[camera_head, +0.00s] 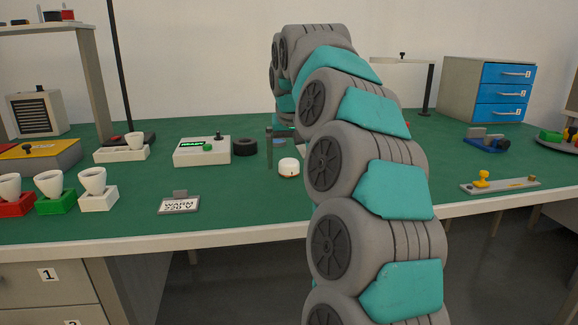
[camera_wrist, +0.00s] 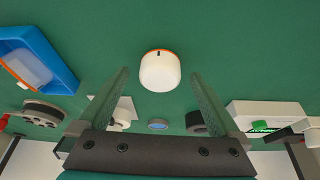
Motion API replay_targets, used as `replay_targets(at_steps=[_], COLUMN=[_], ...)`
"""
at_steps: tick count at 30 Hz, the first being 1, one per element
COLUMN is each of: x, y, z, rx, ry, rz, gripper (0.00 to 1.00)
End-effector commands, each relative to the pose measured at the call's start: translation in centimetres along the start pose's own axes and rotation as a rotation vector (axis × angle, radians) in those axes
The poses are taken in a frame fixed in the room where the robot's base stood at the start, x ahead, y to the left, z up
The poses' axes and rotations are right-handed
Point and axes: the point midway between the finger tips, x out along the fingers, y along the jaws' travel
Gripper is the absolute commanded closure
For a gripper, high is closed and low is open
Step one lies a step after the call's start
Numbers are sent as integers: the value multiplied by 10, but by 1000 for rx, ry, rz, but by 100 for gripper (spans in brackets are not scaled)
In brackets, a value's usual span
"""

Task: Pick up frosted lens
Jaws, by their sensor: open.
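A small pale blue-grey disc (camera_wrist: 157,125) lies on the green mat in the wrist view and looks like the frosted lens. It shows beyond my gripper's palm edge, between the two fingers. A white rounded cylinder (camera_wrist: 160,74) with an orange rim and a dark mark stands between the fingertips in the picture; it also shows in the head view (camera_head: 288,168). I cannot tell for certain which is the lens. My gripper (camera_wrist: 160,70) is open and empty, with its fingers spread wide. In the head view it is partly hidden by my arm.
A black roll (camera_head: 245,147) and a white display box (camera_head: 202,151) stand left of my gripper in the head view. A blue tray (camera_wrist: 52,50) holding a pale piece is in the wrist view.

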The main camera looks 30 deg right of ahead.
Motion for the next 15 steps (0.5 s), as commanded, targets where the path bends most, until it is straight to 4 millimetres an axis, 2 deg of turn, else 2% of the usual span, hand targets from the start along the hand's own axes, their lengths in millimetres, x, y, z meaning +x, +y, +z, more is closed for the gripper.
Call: replay_targets(at_steps=[8, 15], x=[6, 6], y=[0, 0], z=[0, 0], rx=[1, 1], ry=[2, 2], rz=[0, 0], gripper=[1, 27])
